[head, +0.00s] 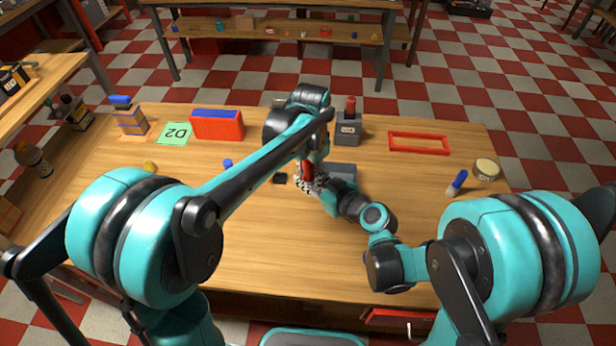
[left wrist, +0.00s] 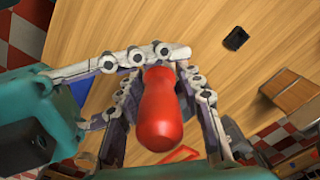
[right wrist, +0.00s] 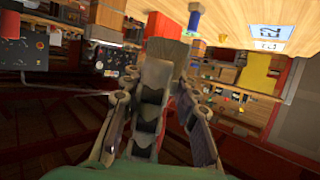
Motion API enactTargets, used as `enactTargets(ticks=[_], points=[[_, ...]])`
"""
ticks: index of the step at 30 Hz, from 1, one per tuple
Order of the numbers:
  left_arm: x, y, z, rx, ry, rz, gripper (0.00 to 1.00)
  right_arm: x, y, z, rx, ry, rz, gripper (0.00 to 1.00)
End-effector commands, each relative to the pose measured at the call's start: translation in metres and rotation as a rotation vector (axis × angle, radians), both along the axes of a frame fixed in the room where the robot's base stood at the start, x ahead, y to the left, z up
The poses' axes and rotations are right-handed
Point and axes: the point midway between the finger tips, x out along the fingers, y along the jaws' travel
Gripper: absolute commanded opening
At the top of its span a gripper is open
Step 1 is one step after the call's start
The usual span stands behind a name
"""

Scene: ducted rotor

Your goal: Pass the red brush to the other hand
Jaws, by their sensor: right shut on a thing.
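The red brush (head: 307,172) is held above the middle of the table, where both grippers meet. In the left wrist view its red handle (left wrist: 160,115) points toward the camera. My right gripper (head: 318,185) is shut on the brush; its jointed fingers cross behind the handle in the left wrist view. My left gripper (left wrist: 163,100) has its fingers on both sides of the handle, with gaps showing, and looks open. In the right wrist view, my right gripper (right wrist: 160,85) has grey parts between its fingers. The brush's far end is hidden by the fingers.
On the wooden table (head: 230,250) are a red-and-blue box (head: 217,125), a green D2 card (head: 174,134), a red frame (head: 418,143), a grey box with a red top (head: 348,128), a blue-topped item (head: 457,183) and a round tin (head: 486,170). The front of the table is clear.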

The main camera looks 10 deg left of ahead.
Motion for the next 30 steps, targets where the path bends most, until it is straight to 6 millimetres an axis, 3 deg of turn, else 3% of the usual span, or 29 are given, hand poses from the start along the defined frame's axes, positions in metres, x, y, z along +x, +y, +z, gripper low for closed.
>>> enactTargets(ticks=[14,30], points=[[0.000,-0.002,0.008,-0.004,0.000,-0.001,0.57,-0.001,0.001,0.000,-0.001,0.001,0.003,0.00],[0.000,0.000,0.108,-0.001,0.001,0.000,0.57,0.000,0.000,0.000,-0.001,-0.001,0.000,0.00]])
